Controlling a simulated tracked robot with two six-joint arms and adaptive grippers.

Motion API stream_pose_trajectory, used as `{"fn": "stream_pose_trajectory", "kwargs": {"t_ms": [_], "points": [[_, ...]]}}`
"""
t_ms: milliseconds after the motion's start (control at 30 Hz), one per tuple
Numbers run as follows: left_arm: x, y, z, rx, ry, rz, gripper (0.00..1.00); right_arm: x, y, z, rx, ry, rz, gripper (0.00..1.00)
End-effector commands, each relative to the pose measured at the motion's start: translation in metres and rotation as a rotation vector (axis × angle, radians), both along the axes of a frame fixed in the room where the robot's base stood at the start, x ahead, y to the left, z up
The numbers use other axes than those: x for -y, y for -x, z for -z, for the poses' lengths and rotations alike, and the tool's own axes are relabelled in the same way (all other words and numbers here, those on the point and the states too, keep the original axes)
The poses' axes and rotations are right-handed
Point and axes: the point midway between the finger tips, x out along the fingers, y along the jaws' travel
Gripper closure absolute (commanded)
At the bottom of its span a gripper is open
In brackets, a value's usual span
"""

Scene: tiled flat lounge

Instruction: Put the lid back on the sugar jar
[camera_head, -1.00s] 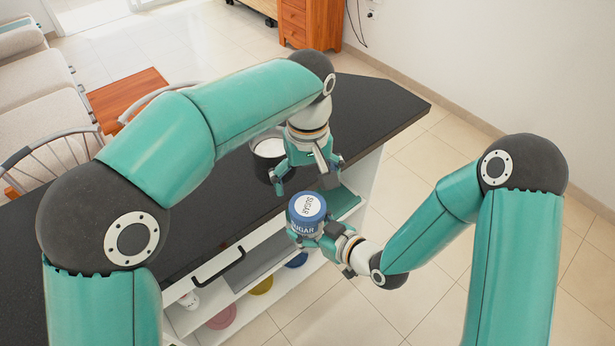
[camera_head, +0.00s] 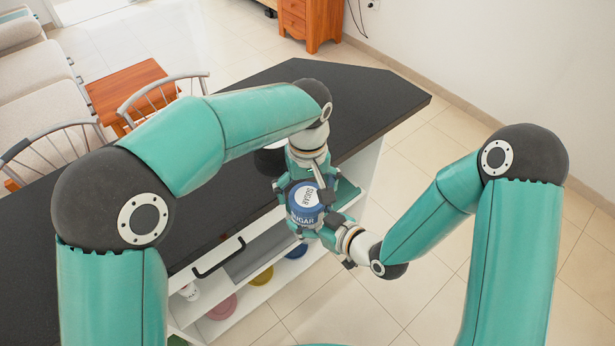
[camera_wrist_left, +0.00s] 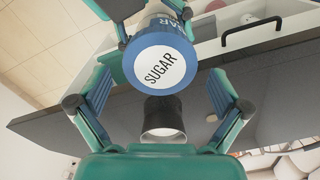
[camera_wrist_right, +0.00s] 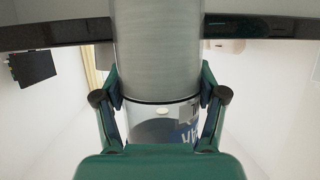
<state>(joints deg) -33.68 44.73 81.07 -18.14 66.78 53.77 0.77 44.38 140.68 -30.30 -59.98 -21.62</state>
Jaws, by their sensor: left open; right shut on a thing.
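The sugar jar (camera_head: 305,198) shows a round white top marked SUGAR with a blue rim and blue lettered side. My right gripper (camera_head: 322,232) is shut on it and holds it in front of the counter. The right wrist view shows a clear lettered part (camera_wrist_right: 148,128) and a broad grey cylinder (camera_wrist_right: 157,50) between the fingers. My left gripper (camera_head: 306,178) is open, its fingers on either side of the jar's top. In the left wrist view the white disc (camera_wrist_left: 160,66) lies just beyond the fingertips, apart from them. I cannot tell whether the disc is a separate lid.
A dark pot (camera_head: 268,162) with a pale inside stands on the black counter (camera_head: 365,105), partly behind my left gripper. Open shelves (camera_head: 245,262) below the counter hold several coloured dishes. Chairs and a small wooden table (camera_head: 125,88) stand beyond. Tiled floor lies free at right.

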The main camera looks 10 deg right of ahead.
Motion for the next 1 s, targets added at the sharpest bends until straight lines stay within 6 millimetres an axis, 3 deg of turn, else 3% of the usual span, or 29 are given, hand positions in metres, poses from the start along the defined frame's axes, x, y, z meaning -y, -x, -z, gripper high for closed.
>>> {"fn": "stream_pose_trajectory", "kwargs": {"t_ms": [167,467,833,1000], "points": [[0.0001,0.0003,0.0129,-0.001,0.0,-0.001,0.0,-0.0001,-0.0004,-0.0008,0.002,0.0,0.001,1.0],[0.0002,0.0001,0.0144,0.0,0.001,0.0,0.0,-0.0001,-0.0004,-0.0008,0.002,0.0,0.001,1.0],[0.0002,0.0001,0.0142,0.0,0.001,0.0,0.6,-0.0001,-0.0004,-0.0008,0.003,-0.001,0.0,1.0],[0.0003,0.0001,0.0142,0.0,0.001,0.062,0.62,-0.0001,-0.0004,-0.0009,0.003,-0.001,0.0,1.0]]}}
